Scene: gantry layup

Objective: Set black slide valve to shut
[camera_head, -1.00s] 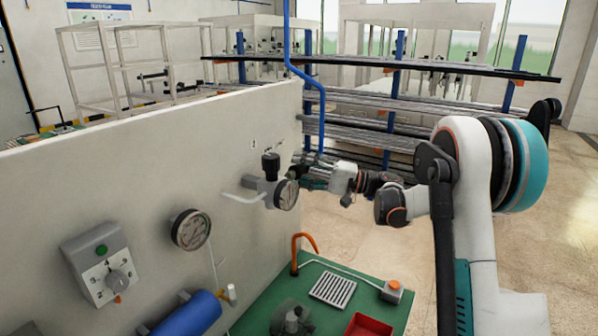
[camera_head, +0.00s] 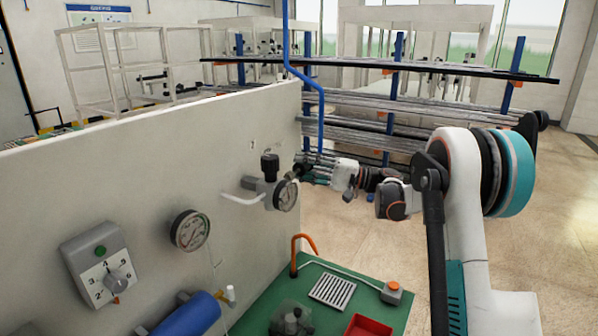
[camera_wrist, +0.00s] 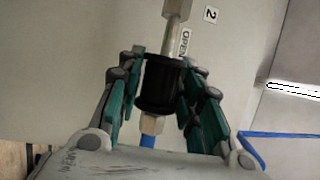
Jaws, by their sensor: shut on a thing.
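The black slide valve shows in the wrist view as a short black sleeve (camera_wrist: 158,86) on a metal fitting. A metal stem runs from its upper end and a brass-coloured nut with a blue tube from its lower end. A small OPEN label (camera_wrist: 185,42) is on the panel beside its upper end. My gripper (camera_wrist: 158,68) is shut on the sleeve, one teal-and-grey finger on each side. In the head view my gripper (camera_head: 305,170) is at the panel's right end, just right of a round gauge (camera_head: 286,195). The sleeve cannot be made out there.
A black-knobbed regulator (camera_head: 270,166) with a bent white pipe sits left of my gripper. The white panel (camera_head: 130,170) also carries another gauge (camera_head: 190,230) and a dial box (camera_head: 98,265). A green bench (camera_head: 280,290) lies below. A blue pipe (camera_head: 320,115) runs down behind my gripper.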

